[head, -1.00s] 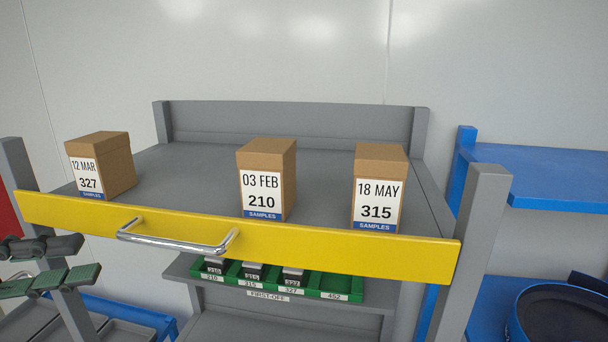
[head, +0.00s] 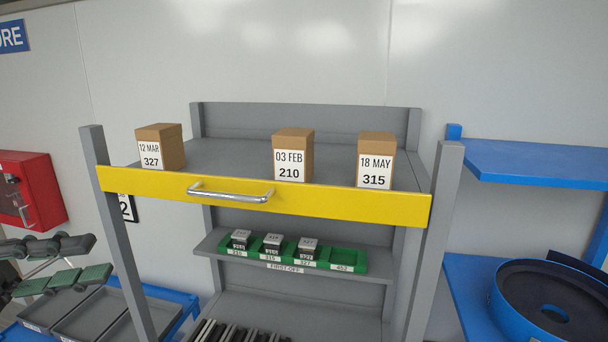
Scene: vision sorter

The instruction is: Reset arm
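My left gripper (head: 88,258) is at the lower left edge of the head view. Its dark upper finger and green-padded lower finger are apart, with nothing between them. My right gripper is not in view.
Three brown sample boxes, 327 (head: 160,147), 210 (head: 293,155) and 315 (head: 377,160), stand on the top shelf behind a yellow bar (head: 330,203) with a metal handle (head: 230,194). A green tray (head: 346,260) sits below. Grey bins (head: 90,315) stand lower left, a blue bowl (head: 510,310) right.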

